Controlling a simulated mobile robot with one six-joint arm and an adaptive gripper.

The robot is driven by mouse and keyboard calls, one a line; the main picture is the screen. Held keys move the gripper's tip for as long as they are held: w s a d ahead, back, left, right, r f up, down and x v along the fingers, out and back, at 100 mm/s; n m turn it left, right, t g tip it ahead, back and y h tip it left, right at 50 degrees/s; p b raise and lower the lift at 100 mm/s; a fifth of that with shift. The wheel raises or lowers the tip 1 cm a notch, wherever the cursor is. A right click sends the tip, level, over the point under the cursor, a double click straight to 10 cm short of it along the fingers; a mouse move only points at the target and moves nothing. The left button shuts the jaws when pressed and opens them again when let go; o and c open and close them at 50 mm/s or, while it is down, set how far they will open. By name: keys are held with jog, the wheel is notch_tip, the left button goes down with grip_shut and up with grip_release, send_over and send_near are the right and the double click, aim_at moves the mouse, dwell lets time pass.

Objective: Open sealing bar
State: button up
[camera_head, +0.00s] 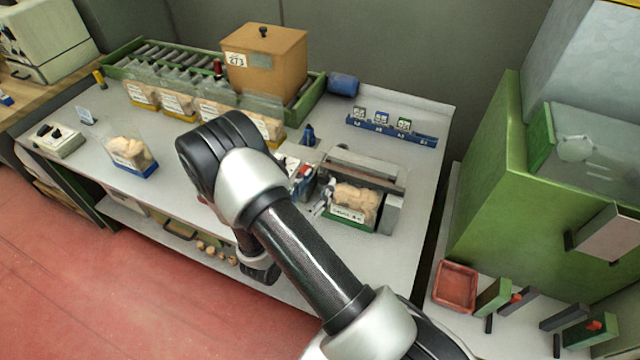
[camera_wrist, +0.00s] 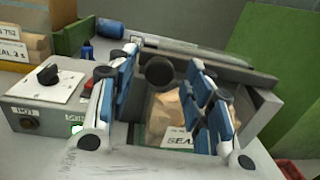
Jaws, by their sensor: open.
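The sealer (camera_head: 394,214) is a grey machine near the right end of the bench. Its long grey sealing bar (camera_head: 372,172) runs across the top, just behind a bag (camera_head: 357,199) of corks; the bar also shows in the wrist view (camera_wrist: 222,68). I cannot tell whether the bar is fully down. A dark round knob (camera_wrist: 158,70) shows at the bar's front. My gripper (camera_wrist: 163,60) is open, its blue-padded fingers either side of the knob, with no contact clear. In the head view my gripper (camera_head: 318,197) is partly hidden by my arm.
A control box (camera_wrist: 55,90) with a dial and a lit green button is left of the sealer. A blue rack (camera_head: 390,130) with small cards stands behind. A green machine (camera_head: 510,190) is at right.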

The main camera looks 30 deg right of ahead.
jog(key=shift+w+d, duration=0.45)
jog(key=shift+d, duration=0.15)
jog(key=shift+c, duration=0.3)
grip_shut()
